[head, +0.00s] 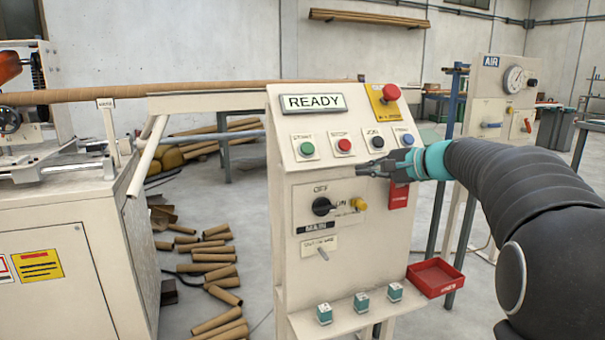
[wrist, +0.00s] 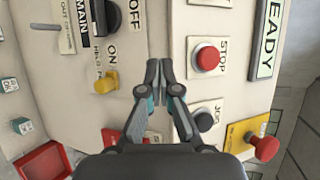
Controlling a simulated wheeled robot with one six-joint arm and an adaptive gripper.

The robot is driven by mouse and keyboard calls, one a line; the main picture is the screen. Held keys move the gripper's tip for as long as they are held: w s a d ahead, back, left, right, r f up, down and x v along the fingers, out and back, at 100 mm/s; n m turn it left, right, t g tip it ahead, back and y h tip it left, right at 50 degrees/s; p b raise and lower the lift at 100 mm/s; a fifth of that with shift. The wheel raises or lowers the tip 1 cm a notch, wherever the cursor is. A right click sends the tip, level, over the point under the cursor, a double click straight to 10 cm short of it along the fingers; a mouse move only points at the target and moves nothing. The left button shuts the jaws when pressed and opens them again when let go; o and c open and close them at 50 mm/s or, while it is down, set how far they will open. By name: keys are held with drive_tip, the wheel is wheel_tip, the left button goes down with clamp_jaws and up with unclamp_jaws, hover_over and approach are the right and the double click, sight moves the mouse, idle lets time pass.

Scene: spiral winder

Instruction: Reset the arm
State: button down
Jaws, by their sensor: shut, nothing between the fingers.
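My gripper (head: 372,169) is shut and empty in front of the control panel (head: 283,255) in the head view. It is level with a spot just below the row of push buttons. In the wrist view my gripper (wrist: 160,72) has its fingertips together, with the red STOP button (wrist: 208,58) to their right and the yellow knob (wrist: 104,82) to their left. The black JOG button (wrist: 204,121) is beside the right finger. The panel display (head: 312,103) reads READY. My arm comes in from the right. I cannot tell whether the fingertips touch the panel.
A red emergency button (head: 391,92) is at the panel's upper right. A red tray (head: 435,277) and several small teal-white boxes (head: 362,302) are at its foot. The winder (head: 60,240) stands left, with cardboard tubes (head: 213,262) on the floor. An AIR panel (head: 497,90) stands right.

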drive_tip(key=s+f+n+g+h, duration=0.4)
drive_tip(key=s+f+g+h, duration=0.1)
drive_tip(key=s+f, duration=1)
drive_tip(key=s+a+f+n+h, duration=0.1)
drive_tip(key=s+f+n+h, duration=0.1)
drive_tip(key=s, duration=0.9)
drive_tip(key=s+a+f+n+h, duration=0.1)
drive_tip(key=s+f+n+h, duration=0.2)
drive_tip(key=s, duration=0.9)
drive_tip(key=shift+s+a+f+n, duration=0.25)
drive_tip(key=shift+f+n, duration=0.15)
drive_tip(key=shift+n, duration=0.5)
drive_tip(key=shift+s, duration=0.1)
